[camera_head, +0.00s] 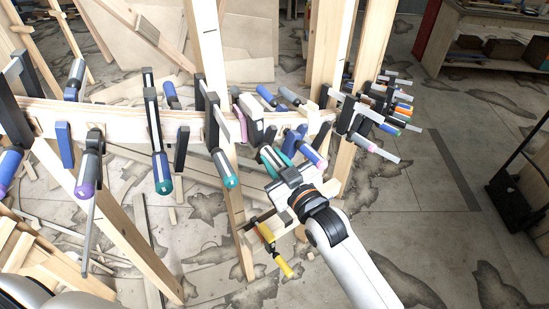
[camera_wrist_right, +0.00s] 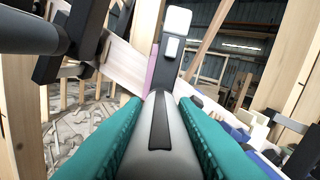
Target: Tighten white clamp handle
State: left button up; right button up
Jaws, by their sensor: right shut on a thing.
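The white clamp (camera_head: 251,111) sits on the curved wooden stringer in the middle of the head view. A pink part shows beside its light body. My right gripper (camera_head: 271,157) reaches it from the lower right. In the right wrist view, my right gripper's teal fingers (camera_wrist_right: 158,106) lie on both sides of the clamp's grey handle (camera_wrist_right: 160,150) and are shut on it. The handle has a dark stripe along its top and points toward the clamp's bar. In the head view the fingers and wrist mostly hide the handle. My left gripper is not in view.
Several other clamps crowd the stringer (camera_head: 110,115), including a teal-ended one (camera_head: 226,168) just left and a cluster (camera_head: 375,110) at right. Wooden posts (camera_head: 207,45) rise behind. A yellow clamp (camera_head: 276,250) hangs below my right wrist. Open floor lies at right.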

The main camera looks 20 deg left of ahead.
jog(key=shift+m, duration=1.1)
jog(key=o, duration=1)
jog(key=b+v, duration=0.2)
jog(key=v, duration=1)
jog(key=shift+b, duration=0.4)
